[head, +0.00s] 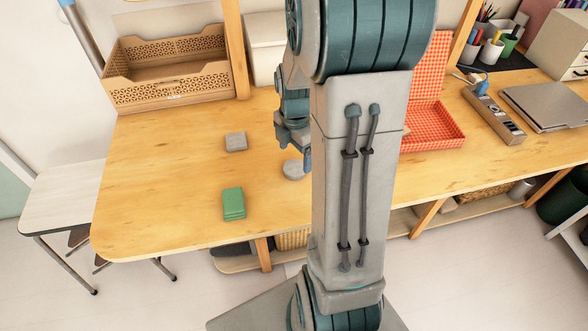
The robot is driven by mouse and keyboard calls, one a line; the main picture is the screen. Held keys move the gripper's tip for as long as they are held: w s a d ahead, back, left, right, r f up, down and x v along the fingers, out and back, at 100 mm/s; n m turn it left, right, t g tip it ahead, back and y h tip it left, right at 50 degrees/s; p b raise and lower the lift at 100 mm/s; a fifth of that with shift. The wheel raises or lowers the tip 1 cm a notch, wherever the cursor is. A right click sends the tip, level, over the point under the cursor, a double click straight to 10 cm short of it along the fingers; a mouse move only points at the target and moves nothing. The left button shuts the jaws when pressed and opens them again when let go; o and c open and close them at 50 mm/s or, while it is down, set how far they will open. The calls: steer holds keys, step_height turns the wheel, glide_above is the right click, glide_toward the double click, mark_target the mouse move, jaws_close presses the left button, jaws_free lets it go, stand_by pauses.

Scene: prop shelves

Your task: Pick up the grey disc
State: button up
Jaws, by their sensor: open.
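The grey disc (293,170) lies flat on the wooden table (165,190), near the middle of the picture. Its right side is partly hidden by my gripper and arm. My gripper (303,160) points down just above and beside the disc, at its right edge in the picture. It is open, with no object seen between its fingers. I cannot tell whether a finger touches the disc. Only part of the gripper shows, since my arm covers the space to its right.
A grey square block (236,141) and a green block (233,204) lie left of the disc. A wooden crate (165,85) stands at the back left. A red checked box (432,127) is open on the right.

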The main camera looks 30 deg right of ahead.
mark_target(295, 167)
steer(key=shift+w+f, duration=0.15)
steer(key=shift+f, duration=1.15)
steer(key=shift+w+f, duration=0.1)
steer(key=shift+f, duration=1.2)
steer(key=c, duration=1.1)
